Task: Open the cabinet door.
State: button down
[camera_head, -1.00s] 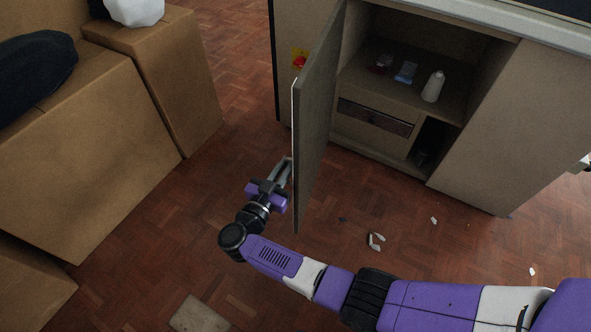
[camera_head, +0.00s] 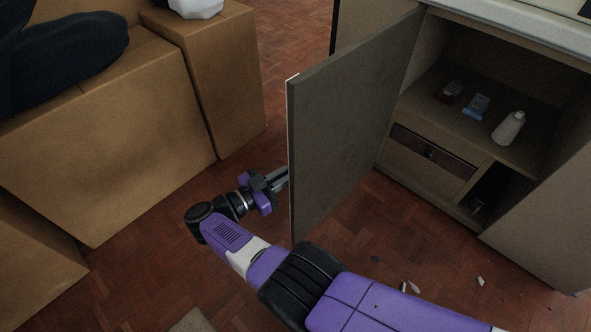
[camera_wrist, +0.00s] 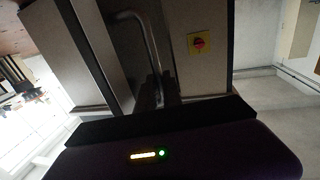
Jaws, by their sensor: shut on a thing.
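The cabinet door (camera_head: 345,120) stands swung well out from the cabinet (camera_head: 432,182), its inner face showing in the head view. My gripper (camera_head: 283,176) is at the door's outer side, near its free edge, and the door hides its fingertips. In the wrist view, a bent metal bar handle (camera_wrist: 148,42) runs down from the door (camera_wrist: 102,45) to between my gripper's fingers (camera_wrist: 163,92). The gripper is shut on this handle; the exact contact is dark.
Inside the cabinet are a white bottle (camera_head: 508,128), small packets (camera_head: 476,106) and a drawer (camera_head: 432,152). Cardboard boxes (camera_head: 110,140) stand at the left. Light scraps (camera_head: 411,287) lie on the parquet floor. A yellow sticker (camera_wrist: 201,43) shows in the wrist view.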

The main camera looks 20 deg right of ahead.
jog(key=shift+w+a, duration=0.1)
jog(key=shift+a, duration=0.4)
jog(key=c, duration=1.5)
grip_release()
jog(key=shift+d, duration=0.1)
jog(key=shift+r+p, duration=8.15)
jog(key=shift+r, duration=1.85)
